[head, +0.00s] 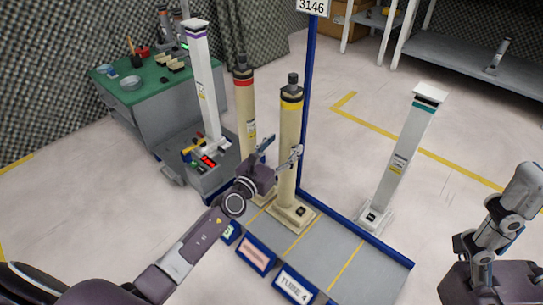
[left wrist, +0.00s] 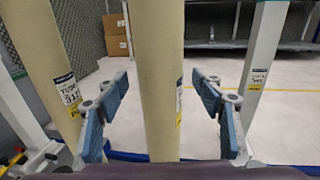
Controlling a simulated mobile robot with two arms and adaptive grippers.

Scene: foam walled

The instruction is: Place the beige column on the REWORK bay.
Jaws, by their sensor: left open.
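Two beige columns stand on the low bay platform (head: 338,258), both upright. One has a yellow band (head: 288,130) and a dark knob on top. The other has a red band (head: 245,110) and stands just left of it. My left gripper (head: 280,152) is open at the yellow-banded column's mid-height. In the left wrist view that column (left wrist: 157,70) stands between the two open fingers, with gaps on both sides. The red-banded column (left wrist: 45,70) is left of the fingers there.
A white column with a teal band (head: 403,150) stands right of the platform, a purple-banded one (head: 205,85) at the left. A blue post (head: 306,90) rises behind the columns. A green-topped bench (head: 150,85) is back left. Platform room right of the yellow-banded column is bare.

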